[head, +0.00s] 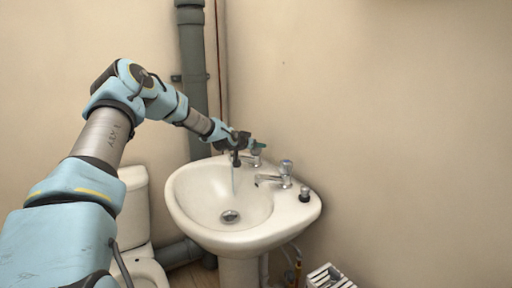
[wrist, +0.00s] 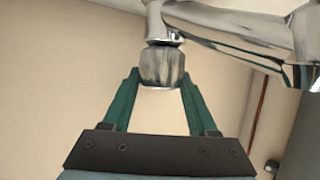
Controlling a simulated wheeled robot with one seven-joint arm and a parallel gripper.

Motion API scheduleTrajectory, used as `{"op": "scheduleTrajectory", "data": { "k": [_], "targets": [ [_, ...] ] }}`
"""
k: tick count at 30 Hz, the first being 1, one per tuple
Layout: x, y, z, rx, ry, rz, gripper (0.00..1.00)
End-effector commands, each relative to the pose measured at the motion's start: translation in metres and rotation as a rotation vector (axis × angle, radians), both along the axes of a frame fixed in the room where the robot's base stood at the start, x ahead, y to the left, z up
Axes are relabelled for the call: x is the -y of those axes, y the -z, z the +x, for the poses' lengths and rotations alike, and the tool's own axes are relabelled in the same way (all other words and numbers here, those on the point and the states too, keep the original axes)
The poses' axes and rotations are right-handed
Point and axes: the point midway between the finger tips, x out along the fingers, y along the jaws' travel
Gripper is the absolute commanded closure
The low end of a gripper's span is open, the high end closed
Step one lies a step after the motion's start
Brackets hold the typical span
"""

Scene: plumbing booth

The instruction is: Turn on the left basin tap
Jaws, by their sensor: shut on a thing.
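The left basin tap (head: 257,160) is chrome and stands at the back left of the white basin (head: 182,205). It is partly hidden by my gripper (head: 250,146), which reaches over it from the left. In the wrist view, the green fingers of my gripper (wrist: 163,90) are shut around a faceted chrome end of the tap (wrist: 162,66). A chrome arm of the tap runs from there to the right. A thin pale stream of water (head: 233,182) falls into the basin below the gripper.
The right basin tap (head: 286,172) stands close by on the right, with a small dark-topped plug (head: 305,195) in front. A toilet (head: 134,210) stands left of the basin. A grey pipe (head: 193,85) runs up the wall behind. A white slatted box (head: 328,278) is at lower right.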

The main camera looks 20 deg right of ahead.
Motion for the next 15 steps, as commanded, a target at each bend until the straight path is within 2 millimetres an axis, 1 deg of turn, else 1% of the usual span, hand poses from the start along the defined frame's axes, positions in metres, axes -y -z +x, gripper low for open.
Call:
{"op": "scheduleTrajectory", "data": {
  "k": [1,15],
  "targets": [
    [0.0038,-0.0014,-0.0027,0.007,-0.027,0.005,0.96],
    [0.0052,-0.0054,-0.0024,0.006,-0.389,0.001,0.96]
  ]
}}
